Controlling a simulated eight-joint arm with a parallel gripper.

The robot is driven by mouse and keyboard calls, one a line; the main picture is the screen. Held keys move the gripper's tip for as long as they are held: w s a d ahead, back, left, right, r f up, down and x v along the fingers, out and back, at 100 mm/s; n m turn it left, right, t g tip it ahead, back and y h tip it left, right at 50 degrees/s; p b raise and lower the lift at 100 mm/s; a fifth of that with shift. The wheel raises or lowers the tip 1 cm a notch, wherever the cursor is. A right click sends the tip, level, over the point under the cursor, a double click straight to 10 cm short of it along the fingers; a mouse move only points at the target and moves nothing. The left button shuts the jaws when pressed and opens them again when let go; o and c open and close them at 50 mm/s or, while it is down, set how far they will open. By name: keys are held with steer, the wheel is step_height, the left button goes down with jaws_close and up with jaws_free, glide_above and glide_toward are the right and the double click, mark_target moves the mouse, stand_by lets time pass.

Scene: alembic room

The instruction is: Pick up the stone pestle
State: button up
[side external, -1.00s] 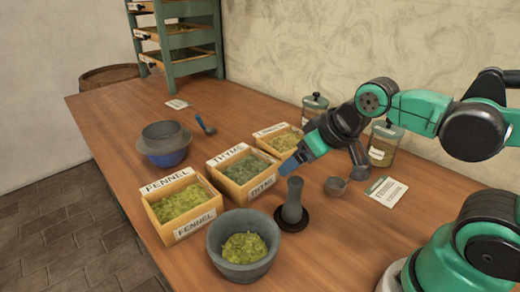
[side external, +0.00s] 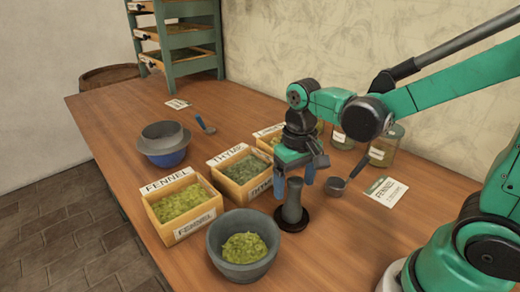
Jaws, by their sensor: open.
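The stone pestle (side external: 292,204) is dark grey and stands upright on a round dark base (side external: 291,219) on the table. My gripper (side external: 294,183) points down just above it, with its blue fingers apart, one to each side of the pestle's top in this view. The jaws are open and hold nothing. Whether the pestle's tip lies between the fingers in depth I cannot tell. The stone mortar (side external: 215,242) with green herbs in it stands in front, to the left of the pestle.
Wooden boxes of fennel (side external: 180,236) and thyme (side external: 214,162) stand left of the pestle, with a third box partly hidden behind my gripper. A small scoop (side external: 335,186), a label card (side external: 386,192) and lidded jars (side external: 386,145) are to the right.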

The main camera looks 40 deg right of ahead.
steer(key=shift+f, duration=0.95)
jaws_close()
stand_by(0.8)
